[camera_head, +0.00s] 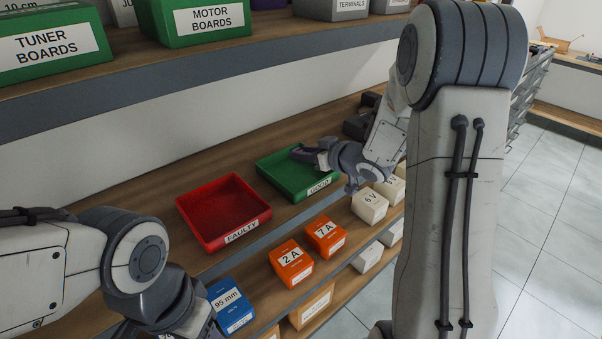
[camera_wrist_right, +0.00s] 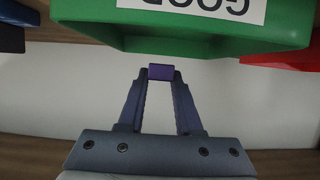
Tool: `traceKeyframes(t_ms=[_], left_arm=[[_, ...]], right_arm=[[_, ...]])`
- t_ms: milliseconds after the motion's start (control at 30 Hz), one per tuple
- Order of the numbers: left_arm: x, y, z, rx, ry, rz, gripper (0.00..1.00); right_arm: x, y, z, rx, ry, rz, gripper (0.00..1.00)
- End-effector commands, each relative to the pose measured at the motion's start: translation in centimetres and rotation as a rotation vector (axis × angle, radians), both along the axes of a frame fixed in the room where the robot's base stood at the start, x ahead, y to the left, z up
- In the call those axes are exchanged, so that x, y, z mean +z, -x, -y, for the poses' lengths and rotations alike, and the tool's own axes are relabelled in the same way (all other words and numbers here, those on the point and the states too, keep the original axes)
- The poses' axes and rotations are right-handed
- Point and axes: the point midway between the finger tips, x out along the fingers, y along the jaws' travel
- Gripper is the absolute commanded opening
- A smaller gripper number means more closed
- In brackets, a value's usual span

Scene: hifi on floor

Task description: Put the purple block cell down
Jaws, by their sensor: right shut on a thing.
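My right gripper (camera_head: 308,153) reaches in from the right over the green tray (camera_head: 276,172), whose label reads GOOD. In the right wrist view my right gripper (camera_wrist_right: 161,74) is shut on the small purple block cell (camera_wrist_right: 161,71), held between its fingertips. The green tray (camera_wrist_right: 200,38) fills the top of that view, with its label upside down. I cannot tell whether the block touches the tray. In the head view the block is too small to make out clearly. My left arm is at the lower left, its gripper out of view.
A red FAULTY tray (camera_head: 222,208) stands left of the green one on the same shelf. Orange boxes (camera_head: 290,262), white boxes (camera_head: 369,206) and a blue box (camera_head: 231,305) stand lower in front. An upper shelf (camera_head: 200,62) holds green bins (camera_head: 195,20).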

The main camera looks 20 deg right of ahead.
Motion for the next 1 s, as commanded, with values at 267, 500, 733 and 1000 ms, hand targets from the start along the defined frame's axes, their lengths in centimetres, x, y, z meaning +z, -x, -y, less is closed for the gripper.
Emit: traceKeyframes(t_ms=[267,500,733,1000], left_arm=[[-0.7,0.0,0.0,0.0,0.0,0.0,0.57],[-1.0,0.0,0.0,0.0,0.0,0.0,0.57],[-1.0,0.0,0.0,0.0,0.0,0.0,0.57],[-1.2,0.0,0.0,0.0,0.0,0.0,0.57]], right_arm=[[-2.5,0.4,-1.0,-0.003,-0.001,-0.005,0.0],[-4.7,0.4,-0.9,-0.004,0.0,0.001,0.0],[-4.7,0.4,-0.8,-0.005,0.001,0.001,0.0],[-4.9,0.4,-0.8,-0.005,0.001,0.001,0.64]])
